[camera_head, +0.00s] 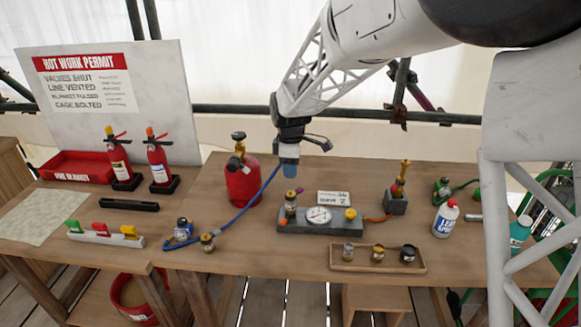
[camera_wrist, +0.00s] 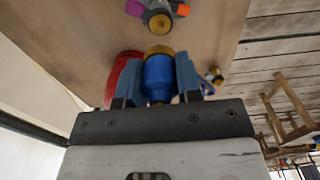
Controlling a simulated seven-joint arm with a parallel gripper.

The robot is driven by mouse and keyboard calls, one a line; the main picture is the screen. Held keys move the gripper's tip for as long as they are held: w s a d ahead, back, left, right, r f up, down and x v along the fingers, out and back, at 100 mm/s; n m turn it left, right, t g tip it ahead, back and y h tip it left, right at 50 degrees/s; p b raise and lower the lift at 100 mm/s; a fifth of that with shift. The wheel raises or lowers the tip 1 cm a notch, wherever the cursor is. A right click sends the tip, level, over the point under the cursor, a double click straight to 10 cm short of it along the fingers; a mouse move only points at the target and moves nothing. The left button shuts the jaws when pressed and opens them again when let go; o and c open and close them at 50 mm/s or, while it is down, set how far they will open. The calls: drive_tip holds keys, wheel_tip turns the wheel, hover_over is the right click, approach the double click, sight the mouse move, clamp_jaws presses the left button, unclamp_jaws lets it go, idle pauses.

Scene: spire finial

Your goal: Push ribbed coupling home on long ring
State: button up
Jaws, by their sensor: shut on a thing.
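My gripper (camera_head: 289,160) is shut on a blue coupling with a brass collar, which I take to be the ribbed coupling (camera_wrist: 158,78). In the wrist view it sits between my two blue fingers. A blue hose (camera_head: 262,190) hangs from near my gripper to the table. The grey gauge block (camera_head: 335,227) stands below and to the right, with an upright brass fitting (camera_head: 290,203) at its left end. The wrist view shows a brass-topped fitting (camera_wrist: 160,22) apart from the coupling. I cannot tell which part is the long ring; ribs are too small to make out.
A red cylinder (camera_head: 243,182) stands close left of my gripper. A wooden tray (camera_head: 376,262) with three small fittings lies at the front. A brass fitting on a grey block (camera_head: 396,200) and a white bottle (camera_head: 446,218) stand to the right. Two extinguishers (camera_head: 158,162) stand left.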

drive_tip(key=shift+f, duration=0.15)
drive_tip(key=shift+f, duration=2.65)
drive_tip(key=shift+f, duration=0.6)
idle(0.7)
drive_tip(key=o, duration=1)
drive_tip(key=shift+c, duration=0.2)
drive_tip(key=shift+r, duration=0.1)
drive_tip(key=shift+r, duration=3.8)
